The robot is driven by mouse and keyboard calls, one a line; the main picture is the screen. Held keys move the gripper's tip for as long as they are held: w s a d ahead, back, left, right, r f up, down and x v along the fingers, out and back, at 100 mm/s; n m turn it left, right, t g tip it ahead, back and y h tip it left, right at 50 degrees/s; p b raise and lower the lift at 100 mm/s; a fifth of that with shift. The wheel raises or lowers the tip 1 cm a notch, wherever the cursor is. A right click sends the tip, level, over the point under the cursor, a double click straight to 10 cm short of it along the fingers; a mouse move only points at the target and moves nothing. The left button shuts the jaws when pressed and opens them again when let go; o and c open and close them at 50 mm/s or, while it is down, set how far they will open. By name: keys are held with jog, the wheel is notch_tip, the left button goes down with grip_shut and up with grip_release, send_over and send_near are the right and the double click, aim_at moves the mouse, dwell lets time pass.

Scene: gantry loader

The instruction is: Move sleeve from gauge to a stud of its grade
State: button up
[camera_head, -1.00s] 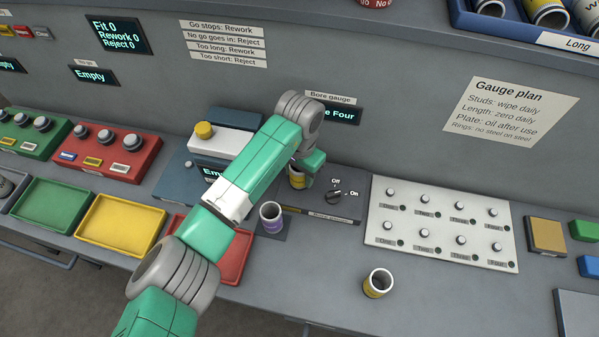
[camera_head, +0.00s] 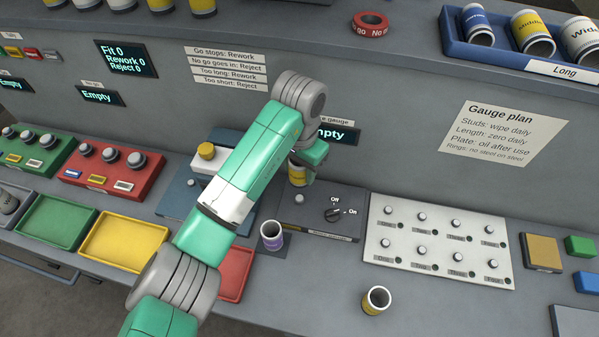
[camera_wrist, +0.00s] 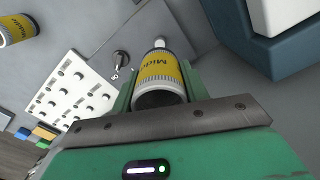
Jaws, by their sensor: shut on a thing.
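My gripper (camera_head: 303,176) is shut on a yellow and white sleeve (camera_head: 297,174) and holds it just above the bore gauge (camera_head: 314,226). In the wrist view the sleeve (camera_wrist: 160,74) sits between the fingers, its label partly reading "Midd", its open end facing the camera. The gauge's bare post (camera_head: 299,200) shows below the sleeve. The gauge display (camera_head: 338,134), partly hidden by my arm, reads "Empty". The white stud board (camera_head: 377,243) stands right of the gauge with two rows of bare studs; its small labels are too small to read.
A yellow-banded sleeve (camera_head: 376,300) stands on the bench before the stud board. A knob (camera_head: 333,214) rises from the gauge. Green (camera_head: 53,226), yellow (camera_head: 122,242) and red trays lie left.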

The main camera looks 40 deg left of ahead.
notch_tip(320, 180, up, 4)
jog(key=p, duration=0.5)
jog(key=shift+r, duration=0.25)
dwell(0.4)
